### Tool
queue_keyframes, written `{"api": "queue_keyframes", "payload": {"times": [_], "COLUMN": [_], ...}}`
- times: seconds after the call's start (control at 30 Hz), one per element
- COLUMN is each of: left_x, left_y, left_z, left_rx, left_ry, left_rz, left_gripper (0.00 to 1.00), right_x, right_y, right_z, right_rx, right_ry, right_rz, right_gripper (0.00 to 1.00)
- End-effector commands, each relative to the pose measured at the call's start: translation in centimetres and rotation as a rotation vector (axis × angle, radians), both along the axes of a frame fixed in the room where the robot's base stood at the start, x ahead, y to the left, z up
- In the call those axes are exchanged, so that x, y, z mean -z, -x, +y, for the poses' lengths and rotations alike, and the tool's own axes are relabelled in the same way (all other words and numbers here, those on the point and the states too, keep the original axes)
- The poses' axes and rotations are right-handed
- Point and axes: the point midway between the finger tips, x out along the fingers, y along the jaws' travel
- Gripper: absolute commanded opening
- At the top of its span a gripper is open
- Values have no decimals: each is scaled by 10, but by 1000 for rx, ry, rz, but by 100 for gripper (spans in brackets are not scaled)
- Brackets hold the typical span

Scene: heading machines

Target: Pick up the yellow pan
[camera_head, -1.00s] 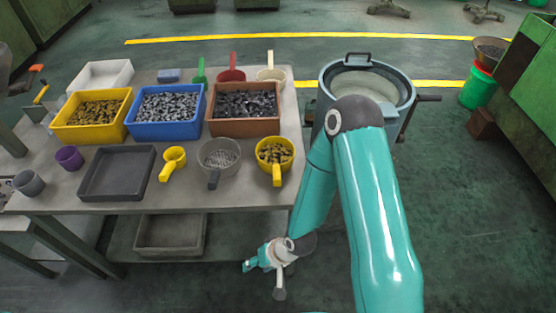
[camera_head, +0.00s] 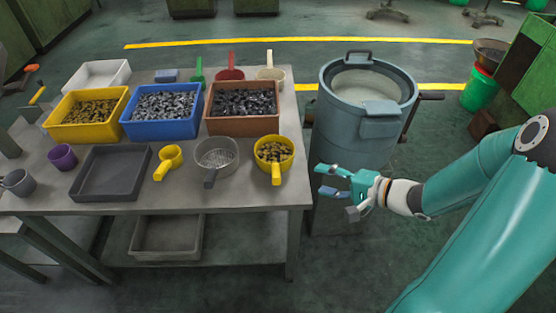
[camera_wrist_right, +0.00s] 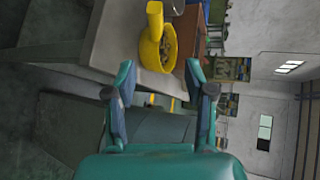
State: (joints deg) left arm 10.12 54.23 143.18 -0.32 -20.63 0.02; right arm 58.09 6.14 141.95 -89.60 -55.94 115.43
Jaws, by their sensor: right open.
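The yellow pan (camera_head: 273,156) stands upright at the table's front right corner, with small metal parts in it and its handle toward the front edge. A smaller empty-looking yellow scoop (camera_head: 169,160) lies further left. My right gripper (camera_head: 327,181) is open and empty, to the right of the table and of the pan, its fingers pointing left. In the right wrist view the yellow pan (camera_wrist_right: 151,47) shows sideways, beyond the open fingers (camera_wrist_right: 165,88) and apart from them. My left gripper is not in view.
The grey table (camera_head: 230,196) also holds a grey strainer pan (camera_head: 216,155), a dark tray (camera_head: 112,174) and yellow, blue and brown bins of parts. A large grey drum (camera_head: 350,128) stands right of the table, behind my right gripper. Floor in front is clear.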

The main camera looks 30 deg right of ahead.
Motion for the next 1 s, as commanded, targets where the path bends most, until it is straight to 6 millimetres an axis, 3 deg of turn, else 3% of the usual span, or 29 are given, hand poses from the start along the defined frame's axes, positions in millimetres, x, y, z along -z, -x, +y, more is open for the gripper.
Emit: {"api": "queue_keyframes", "payload": {"times": [0.4,0.77,1.0], "left_x": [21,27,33], "left_y": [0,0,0], "left_z": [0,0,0], "left_rx": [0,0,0], "left_ry": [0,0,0], "left_rz": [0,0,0], "left_gripper": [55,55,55], "right_x": [35,48,64], "right_y": [-73,-96,-122], "right_z": [30,40,53], "right_rx": [-6,-4,-3], "right_ry": [-2,0,0], "right_rz": [0,1,1], "right_gripper": [54,54,54]}}
